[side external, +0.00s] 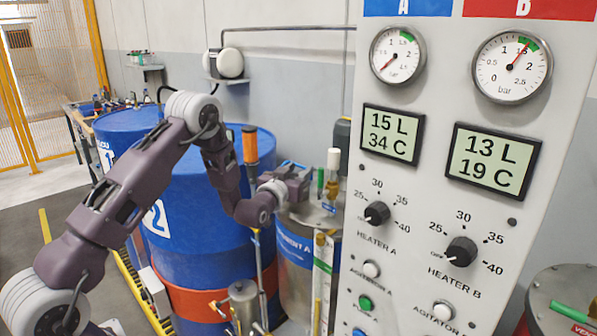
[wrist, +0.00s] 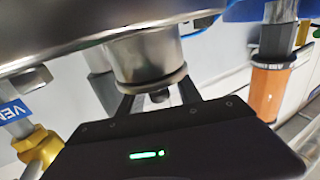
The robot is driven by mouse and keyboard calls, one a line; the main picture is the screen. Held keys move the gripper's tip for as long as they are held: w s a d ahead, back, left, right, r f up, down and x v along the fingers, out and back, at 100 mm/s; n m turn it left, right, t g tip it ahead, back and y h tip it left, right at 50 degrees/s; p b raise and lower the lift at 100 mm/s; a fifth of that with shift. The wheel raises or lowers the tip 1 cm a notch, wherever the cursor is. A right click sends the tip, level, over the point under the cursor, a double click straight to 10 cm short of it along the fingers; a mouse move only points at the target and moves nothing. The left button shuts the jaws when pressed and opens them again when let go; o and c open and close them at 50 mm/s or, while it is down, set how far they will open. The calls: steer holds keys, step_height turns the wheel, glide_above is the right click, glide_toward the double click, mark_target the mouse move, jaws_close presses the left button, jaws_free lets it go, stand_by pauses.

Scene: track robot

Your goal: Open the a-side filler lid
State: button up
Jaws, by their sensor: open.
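The a-side tank (side external: 294,262) is a steel drum with a blue label band, standing left of the control panel in the side view. My gripper (side external: 298,184) is over the left part of its top. In the wrist view a short steel cylinder with a rimmed end (wrist: 148,62) joins a broad steel surface (wrist: 75,22); it looks like the filler neck or lid, but I cannot tell which. My gripper (wrist: 158,97) is open, its two black fingers reaching toward the rimmed end, one on either side. The fingertips are partly hidden, so contact is unclear. In the side view the gripper hides the filler.
The control panel (side external: 440,215) stands close on the right. A brass fitting (wrist: 38,148) with a blue tag and an orange-handled part (wrist: 268,92) flank the gripper.

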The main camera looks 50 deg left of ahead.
steer(key=shift+w, duration=0.15)
steer(key=shift+c, duration=0.2)
jaws_close()
stand_by(1.2)
